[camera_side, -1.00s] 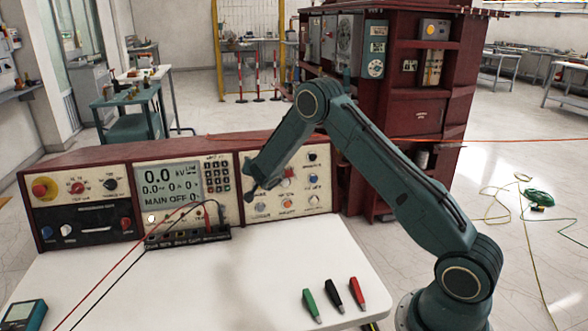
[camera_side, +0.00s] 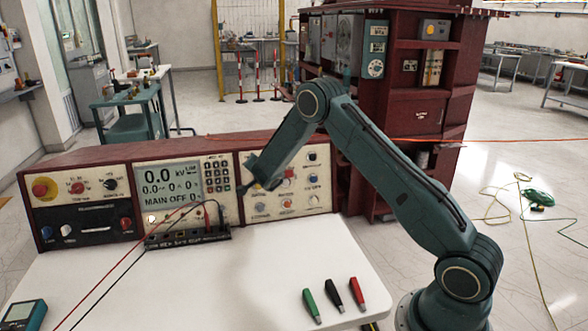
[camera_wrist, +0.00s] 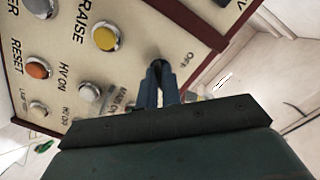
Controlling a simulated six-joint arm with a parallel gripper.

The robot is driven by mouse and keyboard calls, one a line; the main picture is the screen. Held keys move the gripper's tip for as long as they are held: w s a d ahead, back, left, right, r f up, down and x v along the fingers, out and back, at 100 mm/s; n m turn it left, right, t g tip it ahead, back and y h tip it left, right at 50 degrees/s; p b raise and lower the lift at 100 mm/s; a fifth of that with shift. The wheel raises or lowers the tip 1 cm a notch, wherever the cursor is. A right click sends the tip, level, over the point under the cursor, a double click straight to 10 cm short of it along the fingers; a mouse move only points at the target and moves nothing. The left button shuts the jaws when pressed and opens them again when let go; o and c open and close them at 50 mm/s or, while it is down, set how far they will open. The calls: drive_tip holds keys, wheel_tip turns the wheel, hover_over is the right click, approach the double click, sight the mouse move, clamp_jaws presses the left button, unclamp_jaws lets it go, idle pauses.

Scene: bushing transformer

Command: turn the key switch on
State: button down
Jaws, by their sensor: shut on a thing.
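My gripper (camera_wrist: 158,66) reaches to the cream panel face in the wrist view, its two blue fingers close together. The fingertips are shut on a small dark part, the key of the key switch, which they mostly hide. An "OFF" label is printed beside the fingertips, and a "MAIN" label shows partly beyond them. In the side view my gripper (camera_side: 244,188) is at the left part of the console's right panel, and the key is hidden there. The console display (camera_side: 168,186) reads 0.0 kV and MAIN OFF. How far the key is turned cannot be told.
A yellow button (camera_wrist: 105,38), an orange button (camera_wrist: 38,69) and a white button (camera_wrist: 89,92) stand close to the fingers. Red and black leads cross the white table (camera_side: 180,290). Green, black and red plugs (camera_side: 332,295) lie at its front right.

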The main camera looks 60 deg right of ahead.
drive_tip(key=c, duration=1.6)
unclamp_jaws()
drive_tip(key=shift+s+a, duration=0.15)
drive_tip(key=shift+v, duration=6.75)
drive_tip(key=shift+r, duration=0.2)
